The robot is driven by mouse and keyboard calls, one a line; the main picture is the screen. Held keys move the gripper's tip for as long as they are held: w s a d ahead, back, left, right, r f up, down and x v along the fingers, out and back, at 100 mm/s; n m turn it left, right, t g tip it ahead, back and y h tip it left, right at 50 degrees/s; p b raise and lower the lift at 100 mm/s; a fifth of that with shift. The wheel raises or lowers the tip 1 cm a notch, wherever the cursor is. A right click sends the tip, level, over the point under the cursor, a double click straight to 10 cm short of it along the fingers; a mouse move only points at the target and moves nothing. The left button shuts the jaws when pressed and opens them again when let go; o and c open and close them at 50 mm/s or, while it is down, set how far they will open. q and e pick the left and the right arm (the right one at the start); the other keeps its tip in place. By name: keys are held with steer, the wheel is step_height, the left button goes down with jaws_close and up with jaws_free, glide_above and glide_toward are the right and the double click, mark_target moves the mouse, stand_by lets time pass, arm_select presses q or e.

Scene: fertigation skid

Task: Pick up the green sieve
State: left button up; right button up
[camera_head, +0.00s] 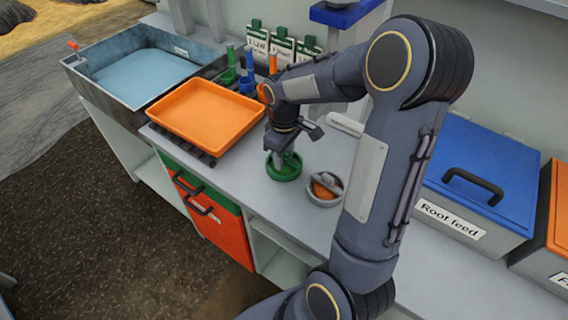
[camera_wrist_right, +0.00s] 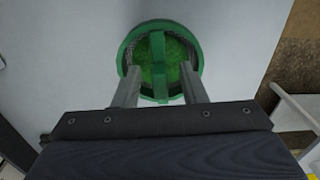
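The green sieve (camera_head: 283,174) stands on the grey counter, in front of the wall side and right of the orange tray. In the right wrist view the sieve (camera_wrist_right: 159,40) is a round green ring with a bar-like handle across its middle. My right gripper (camera_head: 284,152) is over the sieve, pointing down. In the right wrist view its two fingers (camera_wrist_right: 159,74) are apart, one on each side of the bar, with a visible gap to it on both sides. My left gripper is not in view.
A small grey round container with orange contents (camera_head: 325,188) stands close right of the sieve. The orange tray (camera_head: 205,112) and a water basin (camera_head: 145,72) are to the left. A blue-lidded Root feed box (camera_head: 478,180) stands to the right.

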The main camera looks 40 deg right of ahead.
steer(key=shift+c, duration=0.5)
jaws_close()
steer(key=shift+r, duration=0.1)
